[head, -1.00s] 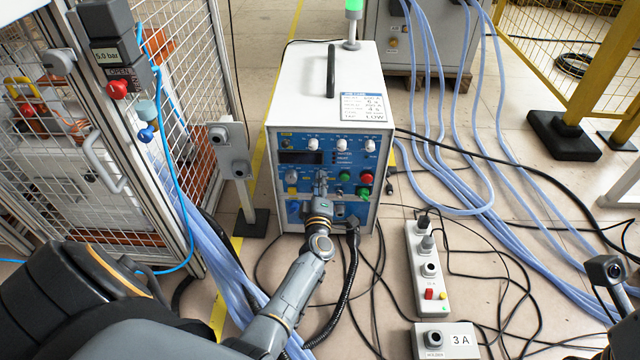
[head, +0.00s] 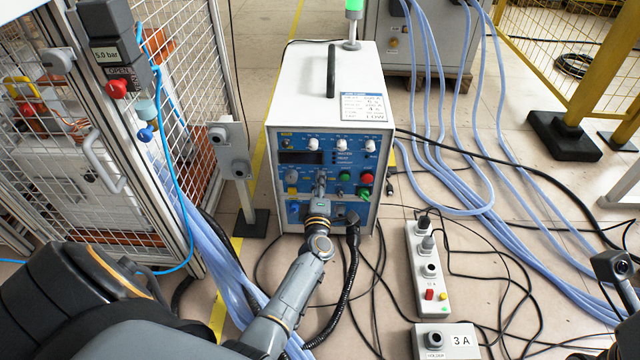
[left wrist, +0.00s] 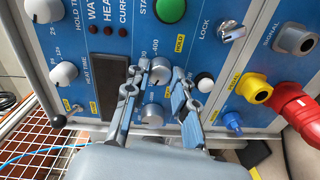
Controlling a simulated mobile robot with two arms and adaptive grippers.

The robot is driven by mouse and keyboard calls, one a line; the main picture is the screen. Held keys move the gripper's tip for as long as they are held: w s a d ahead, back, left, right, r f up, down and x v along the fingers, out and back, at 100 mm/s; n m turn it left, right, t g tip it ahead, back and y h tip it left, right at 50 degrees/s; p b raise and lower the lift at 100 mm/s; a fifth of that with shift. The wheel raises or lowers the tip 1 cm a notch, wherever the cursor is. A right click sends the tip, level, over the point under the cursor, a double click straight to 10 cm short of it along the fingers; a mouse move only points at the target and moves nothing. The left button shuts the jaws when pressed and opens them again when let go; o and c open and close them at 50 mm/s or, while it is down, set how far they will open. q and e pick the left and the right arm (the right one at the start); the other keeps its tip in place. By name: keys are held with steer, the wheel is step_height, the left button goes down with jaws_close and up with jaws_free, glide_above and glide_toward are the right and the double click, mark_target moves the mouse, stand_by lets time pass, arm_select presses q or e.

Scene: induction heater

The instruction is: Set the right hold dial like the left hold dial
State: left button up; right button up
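The blue control panel (head: 328,160) is on the front of a white heater. My left gripper (head: 321,182) is in front of its lower middle; the arm hides part of the panel in the head view. The left wrist view shows the panel turned sideways, with two small grey dials near my left gripper (left wrist: 161,68). The upper one (left wrist: 160,72), by a yellow HOLD label, lies between the fingertips. The other (left wrist: 152,115) sits farther back between the fingers. The fingers are apart; contact with the dial is unclear. The dial pointers are too small to read.
White HEAT TIME (left wrist: 63,75) and HOLD TIME (left wrist: 43,9) knobs, a green START button (left wrist: 170,8) and a LOCK switch (left wrist: 231,32) surround the dials. A mesh cage (head: 195,70) stands left. Cables and a power strip (head: 427,270) lie on the floor right.

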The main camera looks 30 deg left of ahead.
arm_select(q)
steer(key=o, duration=0.4)
steer(key=shift+c, duration=0.2)
